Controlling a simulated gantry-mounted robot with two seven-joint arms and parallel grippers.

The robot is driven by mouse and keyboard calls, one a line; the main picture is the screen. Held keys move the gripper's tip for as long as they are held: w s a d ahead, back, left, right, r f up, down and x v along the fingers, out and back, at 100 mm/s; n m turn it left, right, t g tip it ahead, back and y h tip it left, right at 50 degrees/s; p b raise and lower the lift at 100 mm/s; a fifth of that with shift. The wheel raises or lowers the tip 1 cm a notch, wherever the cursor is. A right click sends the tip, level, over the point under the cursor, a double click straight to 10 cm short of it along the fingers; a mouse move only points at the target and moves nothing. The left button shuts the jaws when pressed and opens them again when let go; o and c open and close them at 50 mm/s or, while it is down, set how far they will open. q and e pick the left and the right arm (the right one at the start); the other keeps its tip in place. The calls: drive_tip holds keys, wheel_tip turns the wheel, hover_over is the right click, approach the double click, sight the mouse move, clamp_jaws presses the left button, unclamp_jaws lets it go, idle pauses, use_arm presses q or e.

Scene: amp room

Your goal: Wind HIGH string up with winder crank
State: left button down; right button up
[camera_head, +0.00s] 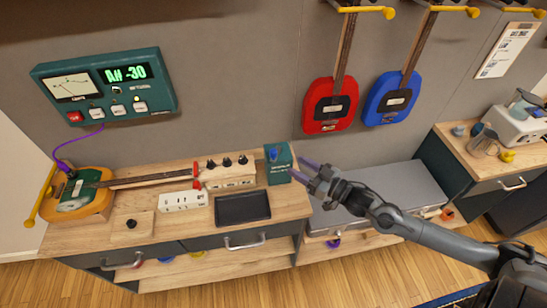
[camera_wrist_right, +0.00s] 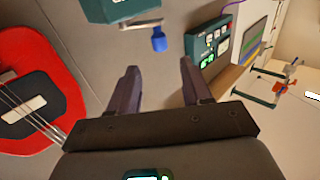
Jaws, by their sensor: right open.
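The teal winder box (camera_head: 279,170) stands at the right end of the workbench. It also shows at the top of the wrist view (camera_wrist_right: 110,9). Its blue crank handle (camera_wrist_right: 158,40) sticks out on a pale arm, just beyond my fingertips. My right gripper (camera_head: 299,168) is open and empty, right beside the box. In the wrist view its fingers (camera_wrist_right: 158,66) stand either side of the line to the handle, not around it. A yellow-orange guitar (camera_head: 92,207) lies at the bench's left, neck toward the right. The strings are too small to tell apart. My left gripper is not in view.
A wall tuner (camera_head: 105,85) reads A# -30. A block with black knobs (camera_head: 229,174), a white switch box (camera_head: 183,200) and a black tray (camera_head: 242,208) are on the bench. Red (camera_head: 330,105) and blue (camera_head: 391,98) guitars hang behind. A grey case (camera_head: 410,190) lies right.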

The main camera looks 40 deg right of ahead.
sight(274, 150)
drive_tip(key=shift+b+x, duration=0.6)
drive_tip(key=shift+x, duration=4.65)
clamp_jaws()
